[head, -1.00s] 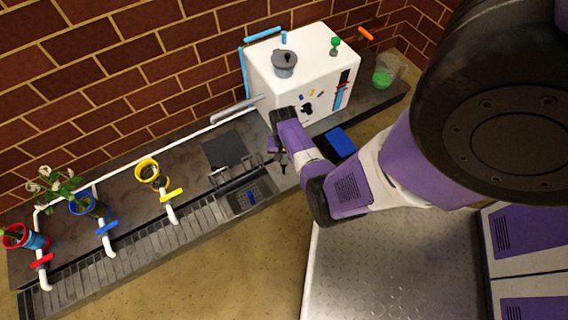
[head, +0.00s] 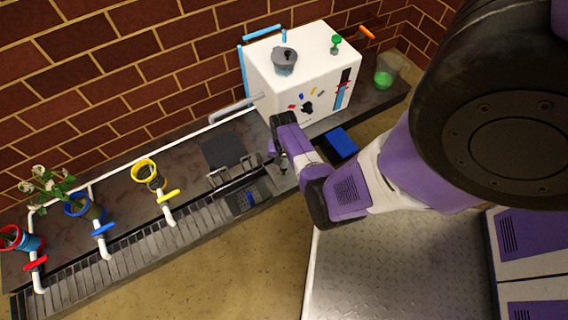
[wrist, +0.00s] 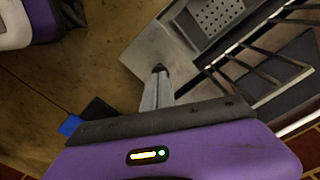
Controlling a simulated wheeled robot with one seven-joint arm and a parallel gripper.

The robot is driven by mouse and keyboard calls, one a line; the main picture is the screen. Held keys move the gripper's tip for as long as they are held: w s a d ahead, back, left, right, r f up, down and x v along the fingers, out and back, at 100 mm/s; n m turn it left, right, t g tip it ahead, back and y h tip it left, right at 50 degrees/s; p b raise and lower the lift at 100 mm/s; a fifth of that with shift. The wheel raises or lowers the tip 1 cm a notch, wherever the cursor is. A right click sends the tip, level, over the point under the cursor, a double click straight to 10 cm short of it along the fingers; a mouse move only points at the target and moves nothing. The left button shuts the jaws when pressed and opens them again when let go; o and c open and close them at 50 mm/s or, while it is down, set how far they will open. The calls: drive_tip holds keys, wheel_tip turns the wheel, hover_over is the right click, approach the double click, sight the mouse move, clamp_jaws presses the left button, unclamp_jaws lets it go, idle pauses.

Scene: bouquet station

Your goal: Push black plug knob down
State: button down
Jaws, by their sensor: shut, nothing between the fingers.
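My gripper (head: 283,170) is over the grey metal counter beside the small sink basin (head: 235,207), below the front of the white box. In the wrist view its fingers (wrist: 158,72) are together, with dark tips and nothing between them, over a plain metal surface next to the basin (wrist: 190,24). I cannot pick out a black plug knob with certainty. A black knob-like part (head: 308,108) is on the white box's front, apart from my fingers. No knob shows clearly at my fingertips, and the fingers may hide one.
The white box (head: 285,78) stands behind my gripper. A blue-topped black tray (head: 341,142) is to the right. Wire racks (head: 222,174) stand left of the gripper. Yellow (head: 145,170) and blue (head: 78,204) pots stand further left along the counter.

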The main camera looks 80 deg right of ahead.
wheel_tip(320, 180, up, 9)
drive_tip(key=p, duration=0.8)
drive_tip(key=shift+p, duration=0.35)
